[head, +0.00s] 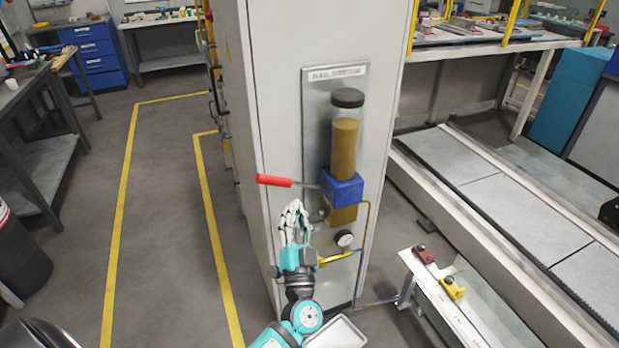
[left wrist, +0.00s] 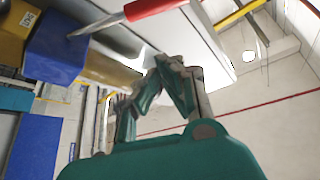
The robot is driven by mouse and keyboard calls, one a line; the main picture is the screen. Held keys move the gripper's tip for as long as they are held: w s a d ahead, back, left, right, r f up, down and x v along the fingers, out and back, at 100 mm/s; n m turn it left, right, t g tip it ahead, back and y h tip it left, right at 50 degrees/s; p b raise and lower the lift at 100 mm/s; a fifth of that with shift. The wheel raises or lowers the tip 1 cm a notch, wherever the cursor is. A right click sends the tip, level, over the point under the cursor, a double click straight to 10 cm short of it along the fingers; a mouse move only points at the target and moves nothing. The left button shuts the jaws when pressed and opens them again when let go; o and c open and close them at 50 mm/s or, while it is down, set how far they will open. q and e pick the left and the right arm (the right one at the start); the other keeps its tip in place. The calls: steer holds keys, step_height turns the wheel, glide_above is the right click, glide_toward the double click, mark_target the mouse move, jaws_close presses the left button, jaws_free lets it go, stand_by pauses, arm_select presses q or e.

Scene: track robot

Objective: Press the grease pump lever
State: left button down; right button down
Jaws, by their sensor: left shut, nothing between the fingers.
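The grease pump (head: 342,188) is mounted on a plate on the grey cabinet. It has a blue body, a clear cylinder of brown grease and a black cap. Its lever (head: 274,180) has a red grip and sticks out to the left, roughly level. My left gripper (head: 294,208) is shut and empty, just below the lever and left of the pump body. In the left wrist view the red lever grip (left wrist: 152,8) is at the top, beyond the fingers (left wrist: 165,65), and the blue pump body (left wrist: 55,48) is at upper left. I cannot tell whether the fingers touch the lever. My right gripper is not in view.
A pressure gauge (head: 344,239) and brass pipe sit below the pump, close to my left gripper. A conveyor track (head: 500,190) runs on the right. A rail with red and yellow clamps (head: 452,288) stands at lower right. The floor (head: 165,200) left of the cabinet is clear.

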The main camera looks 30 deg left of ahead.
arm_select(q)
steer(key=shift+s+a+r+n+y, duration=0.1)
steer(key=shift+a+r+n+y, duration=0.1)
steer(key=shift+r+y, duration=0.15)
steer(key=shift+a+r+n+y, duration=0.1)
steer(key=shift+r+n+y, duration=0.15)
steer(key=shift+r, duration=0.2)
step_height(320, 180, up, 5)
steer(key=p, duration=0.2)
glide_above(282, 179)
steer(key=s+d, duration=0.1)
steer(key=d, duration=0.2)
steer(key=f, duration=0.1)
steer(key=s+a+f, duration=0.1)
steer(key=f, duration=0.2)
steer(key=shift+s+a, duration=0.15)
steer(key=shift+a, duration=0.1)
